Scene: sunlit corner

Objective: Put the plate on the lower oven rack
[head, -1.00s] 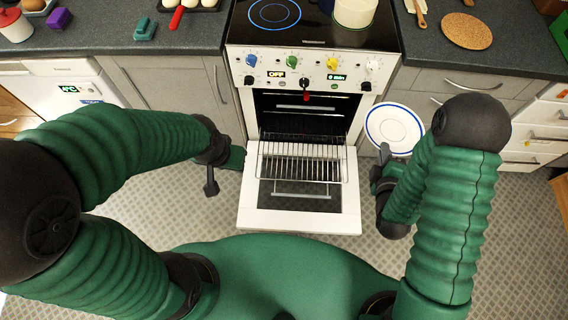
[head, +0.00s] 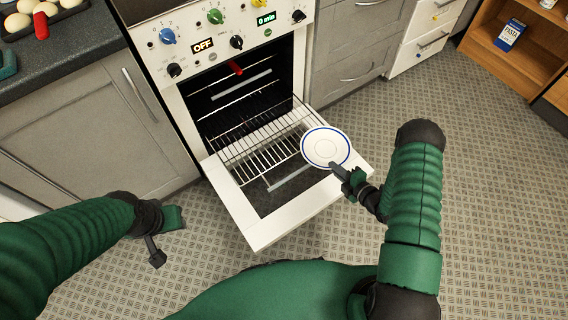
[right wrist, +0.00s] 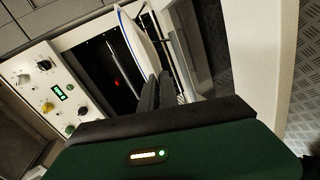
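The white plate with blue rings (head: 325,146) is in my right gripper (head: 338,170), held by its near edge, over the right part of the open oven door (head: 250,232). In the right wrist view the plate (right wrist: 138,38) shows nearly edge-on between the dark fingers (right wrist: 160,88). The oven rack (head: 262,148) is pulled partly out above the door. Another rack (head: 238,95) shows higher in the dark oven. The plate overlaps the rack's right front corner in the head view; its height above it is unclear. My left gripper (head: 163,236) is left of the door, touching nothing visible; its opening is unclear.
The oven front has knobs and an OFF display (head: 202,45). A red item (head: 236,68) shows at the top of the oven opening. Grey cabinets (head: 90,130) stand to the left. A wooden shelf (head: 510,50) stands at the far right. The floor at right is clear.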

